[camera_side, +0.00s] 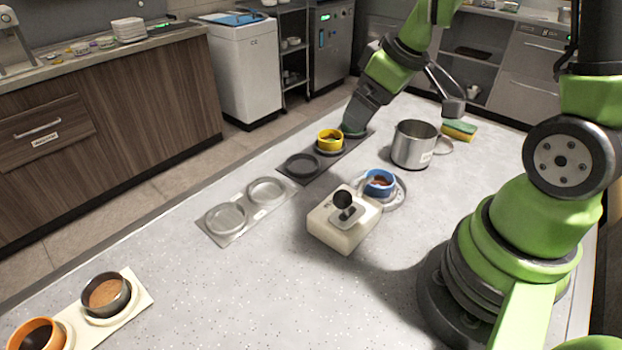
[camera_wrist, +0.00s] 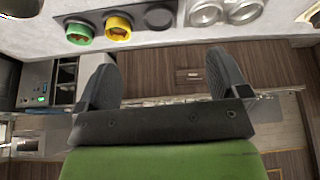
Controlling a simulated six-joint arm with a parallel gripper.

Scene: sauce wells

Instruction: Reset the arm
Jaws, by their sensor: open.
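My gripper (camera_wrist: 165,72) is open, with nothing between its fingers in the wrist view. In the side view my gripper (camera_side: 358,118) is above the far end of the dark well plate (camera_side: 292,177) and partly hides a green cup (camera_side: 352,133). The green cup also shows in the wrist view (camera_wrist: 79,35), beyond the fingertips and apart from them. A yellow cup (camera_side: 330,140) sits beside it in the same plate. The plate's near well (camera_side: 302,165) is empty.
A pale plate with two empty wells (camera_side: 246,209) lies nearer. A steel pot (camera_side: 413,145), a sponge (camera_side: 459,131), a blue cup (camera_side: 379,183) and a cream box with a black knob (camera_side: 341,222) stand to the right. Dark and orange cups (camera_side: 105,296) are at lower left. The front counter is clear.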

